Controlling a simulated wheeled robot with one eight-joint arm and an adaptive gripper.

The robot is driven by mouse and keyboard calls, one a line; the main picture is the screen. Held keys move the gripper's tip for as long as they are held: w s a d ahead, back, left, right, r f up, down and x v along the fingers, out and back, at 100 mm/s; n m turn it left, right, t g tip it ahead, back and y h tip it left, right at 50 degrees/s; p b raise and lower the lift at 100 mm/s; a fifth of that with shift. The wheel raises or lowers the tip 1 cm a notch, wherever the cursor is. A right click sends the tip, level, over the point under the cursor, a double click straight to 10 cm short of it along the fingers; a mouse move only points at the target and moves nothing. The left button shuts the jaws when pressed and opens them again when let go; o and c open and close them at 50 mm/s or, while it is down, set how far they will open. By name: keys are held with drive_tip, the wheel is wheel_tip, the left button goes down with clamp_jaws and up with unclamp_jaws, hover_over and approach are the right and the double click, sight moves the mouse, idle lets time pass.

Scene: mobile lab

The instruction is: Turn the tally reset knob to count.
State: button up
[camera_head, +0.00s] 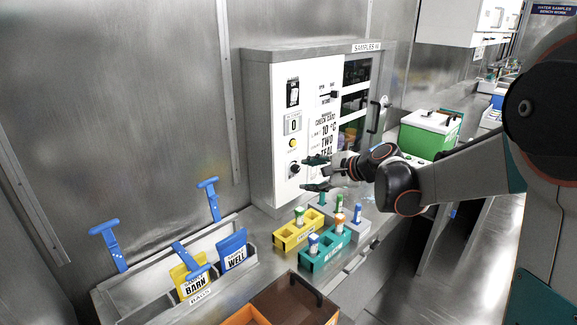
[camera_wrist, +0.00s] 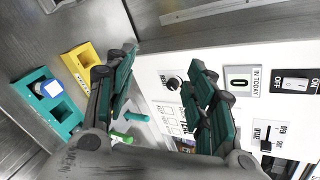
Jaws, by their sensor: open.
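The tally reset knob appears to be the small round black knob (camera_head: 293,170) low on the left of the white cabinet front. It also shows in the wrist view (camera_wrist: 174,83), between my two fingers and nearer the right one. Its marks are too small to read. The counter window (camera_head: 293,125) above it reads 0, and it shows beside my right finger in the wrist view (camera_wrist: 240,83). My gripper (camera_head: 317,174) is open and empty, to the right of the knob. The fingers seem apart from the knob; the exact gap is unclear.
A cabinet door handle (camera_head: 375,115) juts out on the right. A green and white box (camera_head: 428,135) stands behind my arm.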

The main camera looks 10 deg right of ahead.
drive_tip(key=w+d+f+m+t+y+p, duration=0.1)
drive_tip(key=w+d+f+m, duration=0.15)
drive_tip(key=w, duration=0.25)
drive_tip(key=w+d+f+m+t+y, duration=0.1)
drive_tip(key=w+d+f+m, duration=0.1)
drive_tip(key=w+f+m, duration=0.25)
drive_tip(key=m+t+y, duration=0.1)
drive_tip(key=m+t, duration=0.2)
drive_tip(key=m, duration=0.2)
approach(298, 169)
drive_tip(key=b+x, duration=0.1)
drive_tip(key=x, duration=0.7)
drive_tip(key=shift+w+a+b, duration=0.2)
drive_tip(key=shift+w+b, duration=0.05)
drive_tip(key=shift+b, duration=0.1)
drive_tip(key=shift+c, duration=0.5)
drive_tip(key=c, duration=1)
